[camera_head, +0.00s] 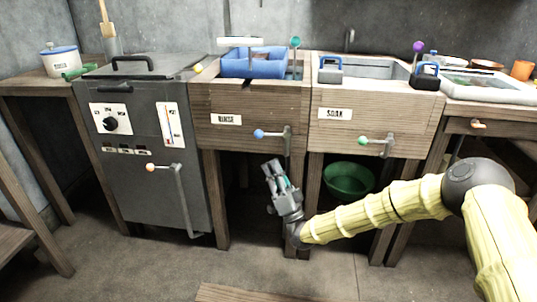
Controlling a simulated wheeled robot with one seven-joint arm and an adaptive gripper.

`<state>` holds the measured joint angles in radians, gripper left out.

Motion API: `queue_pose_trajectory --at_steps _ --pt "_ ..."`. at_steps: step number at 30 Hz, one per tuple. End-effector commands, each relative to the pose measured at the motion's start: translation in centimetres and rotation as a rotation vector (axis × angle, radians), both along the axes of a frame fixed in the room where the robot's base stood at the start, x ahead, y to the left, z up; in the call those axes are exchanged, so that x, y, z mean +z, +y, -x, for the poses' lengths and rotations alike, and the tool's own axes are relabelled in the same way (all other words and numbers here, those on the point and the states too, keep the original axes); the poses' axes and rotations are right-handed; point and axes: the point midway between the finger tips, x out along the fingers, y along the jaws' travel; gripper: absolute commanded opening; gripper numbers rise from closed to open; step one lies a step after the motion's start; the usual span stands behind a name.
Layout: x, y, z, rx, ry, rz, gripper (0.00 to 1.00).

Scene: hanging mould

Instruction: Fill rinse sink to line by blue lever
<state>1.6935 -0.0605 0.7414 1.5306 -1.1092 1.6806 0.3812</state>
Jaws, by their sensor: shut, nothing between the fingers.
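The rinse sink (248,136) is a wooden-fronted basin with a white RINSE label, left of the soak sink (372,132). A lever with a blue knob (259,134) sticks out at the lower right of the rinse sink's front. My gripper (272,166) is shut and empty, below and slightly right of the blue knob, apart from it. A blue tub (254,63) covers much of the rinse sink's top, so the water level and any fill line are hidden.
The soak sink has a lever with a green knob (363,141). A grey heater cabinet (150,190) with an orange-knobbed lever (151,167) stands at left. A green bowl (348,181) sits below the soak sink, near my arm. Open floor lies in front.

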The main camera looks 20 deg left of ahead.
Motion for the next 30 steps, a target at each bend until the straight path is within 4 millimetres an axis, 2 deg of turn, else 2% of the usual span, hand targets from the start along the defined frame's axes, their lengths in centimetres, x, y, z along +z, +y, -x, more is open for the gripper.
queue_pose_trajectory --at_steps 6,12,18,30 --pt "-3.1 -1.6 1.5 0.000 0.002 0.002 0.00" --pt "-5.1 -2.6 2.3 0.000 0.002 0.001 0.00" --pt "-5.8 -3.0 2.6 0.000 0.000 0.001 0.00" --pt "-5.9 -3.0 2.6 0.000 0.000 0.001 0.00"
